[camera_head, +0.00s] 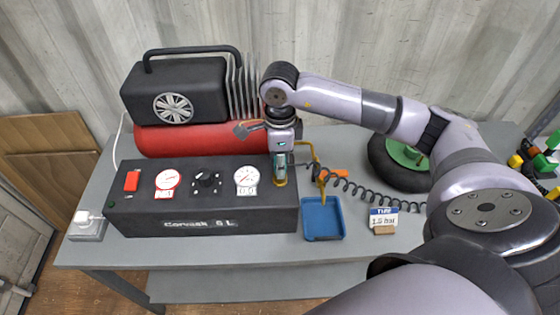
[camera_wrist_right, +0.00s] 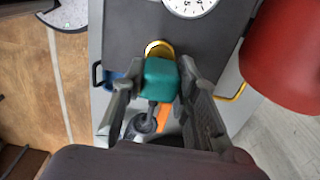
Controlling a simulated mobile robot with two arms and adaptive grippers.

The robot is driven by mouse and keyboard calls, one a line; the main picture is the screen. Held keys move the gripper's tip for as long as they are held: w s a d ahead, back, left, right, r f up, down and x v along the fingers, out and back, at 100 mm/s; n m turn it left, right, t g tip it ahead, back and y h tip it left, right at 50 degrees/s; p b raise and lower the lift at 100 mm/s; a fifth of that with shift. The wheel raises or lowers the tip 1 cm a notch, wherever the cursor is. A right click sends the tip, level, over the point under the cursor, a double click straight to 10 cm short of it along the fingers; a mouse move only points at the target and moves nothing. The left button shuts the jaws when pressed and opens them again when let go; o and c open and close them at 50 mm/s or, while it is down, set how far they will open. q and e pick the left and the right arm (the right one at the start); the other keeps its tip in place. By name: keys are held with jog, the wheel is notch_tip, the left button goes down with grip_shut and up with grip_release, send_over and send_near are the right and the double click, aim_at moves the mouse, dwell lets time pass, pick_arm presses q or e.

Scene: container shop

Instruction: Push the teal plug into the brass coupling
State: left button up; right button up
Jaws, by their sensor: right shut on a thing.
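My right gripper (camera_head: 281,163) points down over the right end of the black control box (camera_head: 140,215). In the wrist view its two fingers (camera_wrist_right: 160,92) are shut on the teal plug (camera_wrist_right: 160,80), one on each side. The brass coupling (camera_wrist_right: 158,48) shows as a gold ring right at the plug's far end. In the head view the coupling (camera_head: 281,183) sits just below the plug, on the box. The plug is in line with it and very close or touching. I cannot tell whether any of it is inside. My left gripper is not in view.
A compressor with a red tank (camera_head: 190,139) stands behind the box. A dark coiled hose (camera_head: 370,196) runs right from the gripper area. A blue tray (camera_head: 322,218), a tyre sign (camera_head: 383,217) and a wheel (camera_head: 396,162) are to the right. The bench (camera_head: 180,252) is clear along its front.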

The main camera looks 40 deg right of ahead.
jog(key=shift+b, duration=0.75)
dwell(1.7)
jog(key=shift+f+b, duration=0.55)
jog(key=shift+b, duration=0.05)
jog(key=o, duration=1.1)
jog(key=shift+o, duration=0.2)
jog(key=shift+r, duration=0.1)
notch_tip(320, 180, up, 12)
jog(key=shift+f, duration=0.1)
